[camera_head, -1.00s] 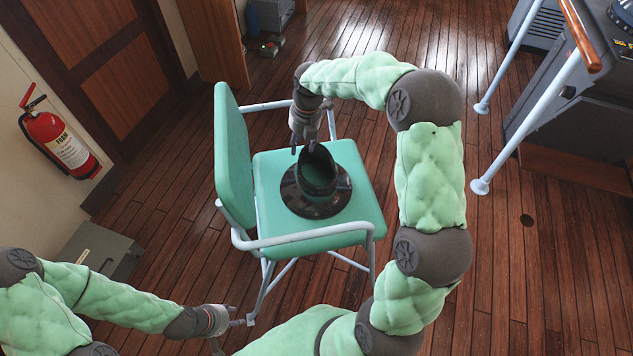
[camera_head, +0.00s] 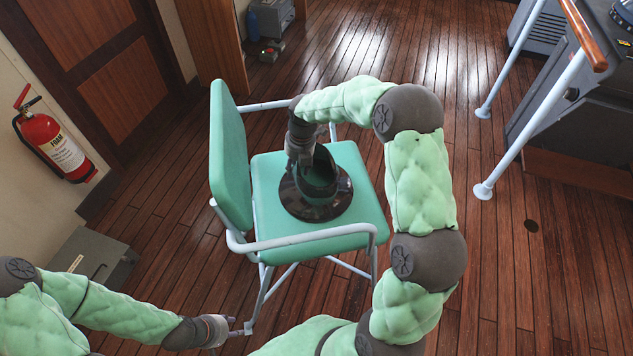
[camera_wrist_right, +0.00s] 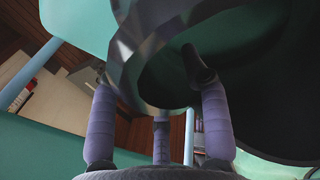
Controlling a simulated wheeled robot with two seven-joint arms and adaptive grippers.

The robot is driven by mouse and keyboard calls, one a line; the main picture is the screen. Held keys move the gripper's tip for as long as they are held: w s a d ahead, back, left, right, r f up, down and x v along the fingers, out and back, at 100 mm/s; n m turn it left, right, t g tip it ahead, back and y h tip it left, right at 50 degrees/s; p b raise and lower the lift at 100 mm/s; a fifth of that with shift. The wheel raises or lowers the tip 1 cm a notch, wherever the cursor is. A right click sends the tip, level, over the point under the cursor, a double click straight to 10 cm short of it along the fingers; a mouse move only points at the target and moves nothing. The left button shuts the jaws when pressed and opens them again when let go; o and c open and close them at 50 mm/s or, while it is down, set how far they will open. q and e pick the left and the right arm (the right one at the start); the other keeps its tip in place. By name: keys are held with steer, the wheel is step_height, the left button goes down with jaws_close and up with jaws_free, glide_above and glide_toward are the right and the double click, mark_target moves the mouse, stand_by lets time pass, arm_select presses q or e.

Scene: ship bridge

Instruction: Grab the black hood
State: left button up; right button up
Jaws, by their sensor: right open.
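The black hood (camera_head: 317,196), glossy with a wide round base and an upright open mouth, stands on the green seat of the chair (camera_head: 268,180). My right gripper (camera_head: 303,160) is at the upper rim of the hood, its fingertips partly hidden. In the right wrist view the hood (camera_wrist_right: 240,50) fills the upper right. The right gripper (camera_wrist_right: 142,65) is open there, with the rim between its fingers: one finger overlaps the dark mouth, others lie outside. I cannot tell whether they touch. My left gripper (camera_head: 232,331) is low at the left, by the chair's front leg; its opening is unclear.
The chair's backrest (camera_head: 229,150) rises left of the hood and its near armrest (camera_head: 300,242) runs in front. A fire extinguisher (camera_head: 55,145) hangs on the left wall. A grey box (camera_head: 98,262) stands below it. White rails (camera_head: 530,125) and a console are at right.

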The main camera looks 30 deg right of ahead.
steer(key=shift+r, duration=0.1)
jaws_close()
